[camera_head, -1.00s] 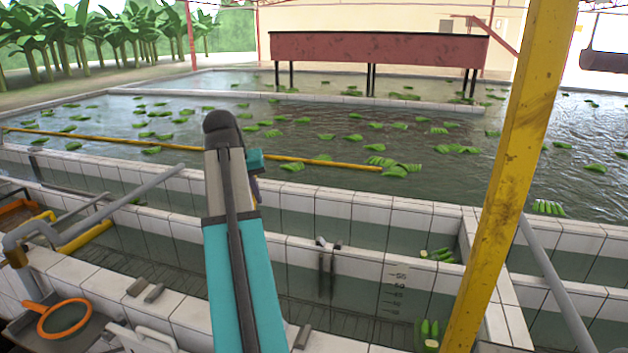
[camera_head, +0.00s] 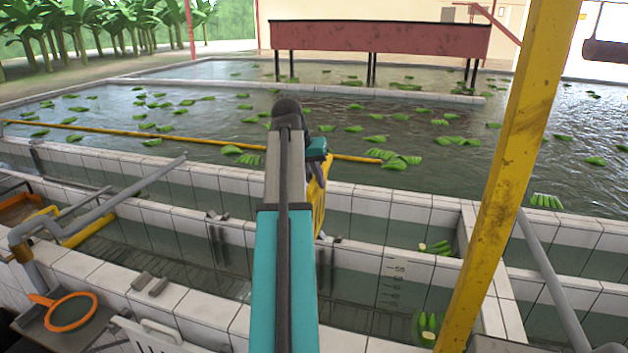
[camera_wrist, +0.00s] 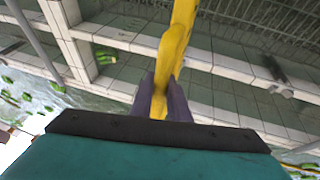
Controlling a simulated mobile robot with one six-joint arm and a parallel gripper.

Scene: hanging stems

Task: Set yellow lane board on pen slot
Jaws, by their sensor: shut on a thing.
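My gripper (camera_head: 317,172) is shut on the yellow lane board (camera_head: 319,205), which hangs down from it above the tiled wall between the channels, partly hidden by my arm. In the wrist view the board (camera_wrist: 178,45) runs upward from between the dark fingers (camera_wrist: 160,103). Metal slot brackets (camera_head: 217,242) are fixed on the middle wall left of my arm, and another pair (camera_head: 331,258) shows just right of it, partly covered. I cannot tell which bracket pair is the pen slot. The board appears apart from the brackets.
A yellow post (camera_head: 510,180) stands at the right. Grey pipes (camera_head: 110,205) and another yellow bar (camera_head: 88,231) are at the left. An orange-rimmed net (camera_head: 70,311) lies at the lower left. A yellow boom (camera_head: 110,137) floats among green banana bunches in the pool.

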